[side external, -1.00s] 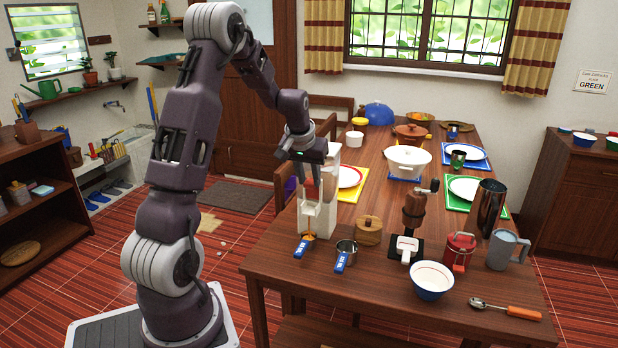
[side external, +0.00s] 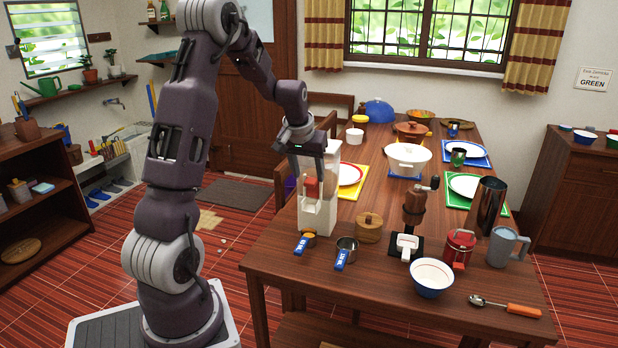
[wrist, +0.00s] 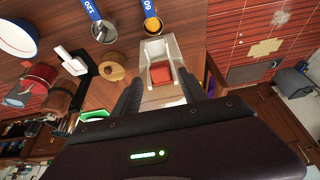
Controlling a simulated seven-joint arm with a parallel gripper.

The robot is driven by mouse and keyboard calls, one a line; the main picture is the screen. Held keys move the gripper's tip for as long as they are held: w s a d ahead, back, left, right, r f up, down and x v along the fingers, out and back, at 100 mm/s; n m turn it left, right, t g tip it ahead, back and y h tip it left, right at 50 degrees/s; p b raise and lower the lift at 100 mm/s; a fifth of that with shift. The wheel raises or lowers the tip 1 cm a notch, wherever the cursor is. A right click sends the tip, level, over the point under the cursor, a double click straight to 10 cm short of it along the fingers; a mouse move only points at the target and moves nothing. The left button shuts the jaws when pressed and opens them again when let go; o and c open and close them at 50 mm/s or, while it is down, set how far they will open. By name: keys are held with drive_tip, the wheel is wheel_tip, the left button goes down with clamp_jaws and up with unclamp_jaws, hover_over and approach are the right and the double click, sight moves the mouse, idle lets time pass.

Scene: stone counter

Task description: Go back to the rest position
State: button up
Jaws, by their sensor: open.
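My gripper (side external: 311,168) points down at the tall white appliance (side external: 319,222) near the table's left edge. In the wrist view, my gripper (wrist: 159,80) has its two dark fingers spread apart with nothing held between them. The white appliance (wrist: 156,50), with a red block (wrist: 160,74) in its frame, shows just past the fingertips. I cannot tell whether the fingers touch the appliance.
Two blue-handled measuring cups (side external: 346,252), a round wooden pot (side external: 369,228), a brown grinder (side external: 416,210), a red canister (side external: 459,246) and a white-blue bowl (side external: 432,278) stand nearby on the wooden table (side external: 390,310). Plates and pots are farther back.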

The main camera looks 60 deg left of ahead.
drive_tip(key=v, duration=0.4)
drive_tip(key=shift+d+r, duration=0.1)
drive_tip(key=shift+r, duration=0.1)
drive_tip(key=s+d+r+m+t, duration=0.1)
drive_tip(key=d+r+m, duration=0.15)
drive_tip(key=d, duration=0.45)
drive_tip(key=s+d+r+m, duration=0.1)
drive_tip(key=d+r, duration=0.3)
drive_tip(key=d, duration=0.3)
drive_tip(key=s+d+m+t+h, duration=0.1)
drive_tip(key=s+d+m+h, duration=0.2)
drive_tip(key=s+d, duration=1.4)
drive_tip(key=shift+s+d+r+m, duration=0.4)
drive_tip(key=shift+s+m, duration=0.1)
drive_tip(key=shift+m, duration=0.75)
